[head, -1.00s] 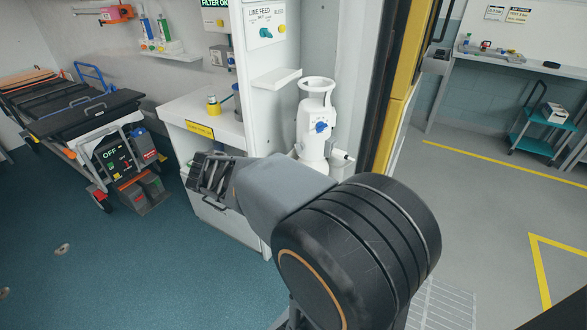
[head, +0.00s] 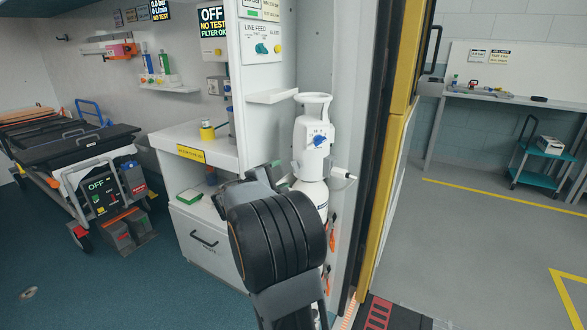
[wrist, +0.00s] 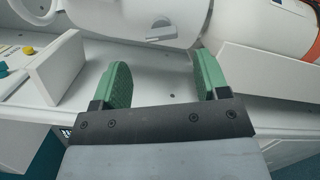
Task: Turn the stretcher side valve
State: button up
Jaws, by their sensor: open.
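The stretcher (head: 75,145) stands at the far left of the head view with a unit reading OFF (head: 101,195) on its end. No labelled side valve can be made out on it. Nearer is a white cylinder (head: 312,165) with a blue knob (head: 320,140) on its upper body. In the wrist view, a grey lever-like knob (wrist: 160,31) sits on a white rounded body beyond the fingers. My gripper (wrist: 160,78) is open and empty, its green fingers pointing towards that body and apart from the knob. In the head view my arm mostly hides the gripper.
A white cabinet (head: 210,245) with a counter stands left of the cylinder. A small shelf (head: 273,97) juts out below the line feed panel (head: 262,42). A yellow and black door post (head: 392,140) is close on the right.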

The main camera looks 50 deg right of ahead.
aim_at(293, 167)
jog(key=d, duration=0.7)
jog(key=shift+w+b, duration=0.25)
jog(key=shift+b, duration=0.05)
jog(key=shift+c, duration=0.2)
jog(key=shift+r, duration=0.1)
jog(key=c, duration=0.9)
